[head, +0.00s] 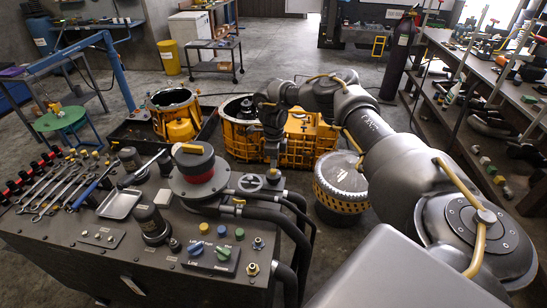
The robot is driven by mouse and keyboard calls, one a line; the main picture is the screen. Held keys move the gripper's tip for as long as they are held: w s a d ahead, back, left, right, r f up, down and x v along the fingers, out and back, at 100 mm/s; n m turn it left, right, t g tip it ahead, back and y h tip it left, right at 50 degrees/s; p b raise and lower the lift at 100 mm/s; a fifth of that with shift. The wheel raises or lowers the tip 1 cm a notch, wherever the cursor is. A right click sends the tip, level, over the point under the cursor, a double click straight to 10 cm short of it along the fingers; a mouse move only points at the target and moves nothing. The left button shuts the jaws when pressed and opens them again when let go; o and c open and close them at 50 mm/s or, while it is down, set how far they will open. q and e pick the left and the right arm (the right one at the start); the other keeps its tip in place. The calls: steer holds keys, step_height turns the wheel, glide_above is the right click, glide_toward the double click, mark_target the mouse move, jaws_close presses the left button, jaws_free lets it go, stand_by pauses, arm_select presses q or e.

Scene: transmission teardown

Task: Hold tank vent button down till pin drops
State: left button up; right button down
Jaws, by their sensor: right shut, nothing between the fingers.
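My right gripper (272,176) points down at the right edge of the dark bench top, beside a small round fitting (249,183). Its fingers are shut with nothing between them. I cannot tell whether its tips touch anything. A squat grey tank (198,187) with a red cap (194,162) and a yellow top piece stands left of the gripper. I cannot tell which part is the vent button, and I cannot make out the pin. My left gripper is not in view.
A control box (210,256) with coloured knobs and buttons sits at the bench front. Wrenches (50,190) and a metal tray (120,204) lie left. Black hoses (285,222) run off the bench's right side. Yellow transmission housings (300,135) stand behind. A cluttered shelf lines the right.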

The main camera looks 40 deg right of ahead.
step_height(320, 180, up, 5)
steer(key=p, duration=0.3)
steer(key=shift+f, duration=0.15)
